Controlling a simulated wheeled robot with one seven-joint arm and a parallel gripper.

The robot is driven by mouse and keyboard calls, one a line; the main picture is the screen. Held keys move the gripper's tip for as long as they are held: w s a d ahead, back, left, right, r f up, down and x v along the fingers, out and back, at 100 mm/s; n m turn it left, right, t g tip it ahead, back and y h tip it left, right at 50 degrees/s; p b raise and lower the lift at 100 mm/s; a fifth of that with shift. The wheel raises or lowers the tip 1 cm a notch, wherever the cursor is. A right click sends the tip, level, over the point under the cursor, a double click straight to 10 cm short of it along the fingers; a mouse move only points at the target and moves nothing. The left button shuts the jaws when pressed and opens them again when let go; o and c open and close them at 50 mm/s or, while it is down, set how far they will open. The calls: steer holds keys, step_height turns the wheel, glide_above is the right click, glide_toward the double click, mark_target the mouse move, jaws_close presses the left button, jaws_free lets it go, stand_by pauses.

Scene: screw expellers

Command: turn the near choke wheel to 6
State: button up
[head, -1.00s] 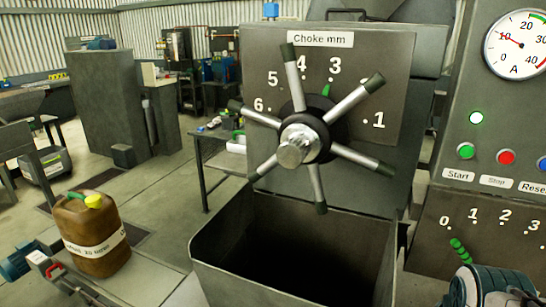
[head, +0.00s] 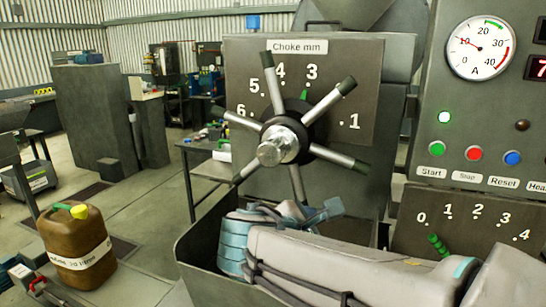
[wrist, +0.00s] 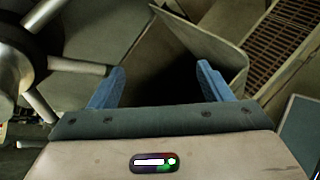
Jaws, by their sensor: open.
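The choke wheel (head: 283,142) has a silver hub and several silver spokes with dark tips. It stands in front of the plate marked "Choke mm". A small green pointer (head: 303,93) shows just below the 3, and the 2 is hidden behind a spoke. The 6 (head: 241,110) is at the plate's left. My gripper (head: 325,211) is below the wheel, to the right of its lowest spoke. In the wrist view, my gripper's blue fingers (wrist: 160,85) are apart with nothing between them. A wheel spoke (wrist: 80,67) ends close to the left finger.
An open metal bin (head: 196,250) lies under the wheel and my arm. A control panel (head: 470,110) with a gauge, buttons and a second scale with a green handle (head: 438,245) stands at right. A brown canister (head: 78,250) stands at lower left.

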mark_target(273, 152)
steer(key=w+a+r+n+t+y, duration=0.1)
steer(key=w+a+r+n+t, duration=0.1)
steer(key=a+r+n+t, duration=0.9)
steer(key=w+g, duration=0.1)
steer(key=w, duration=0.3)
steer(key=w+d+m+g, duration=0.1)
steer(key=w, duration=0.3)
steer(key=w+d+m+g+p, duration=0.1)
steer(key=w, duration=0.3)
steer(key=shift+w+d+f+g, duration=0.1)
steer(key=shift+d+f+g, duration=0.1)
steer(key=shift+f+g, duration=0.15)
steer(key=c, duration=1.4)
steer(key=shift+a+y, duration=0.1)
steer(key=shift+y, duration=0.3)
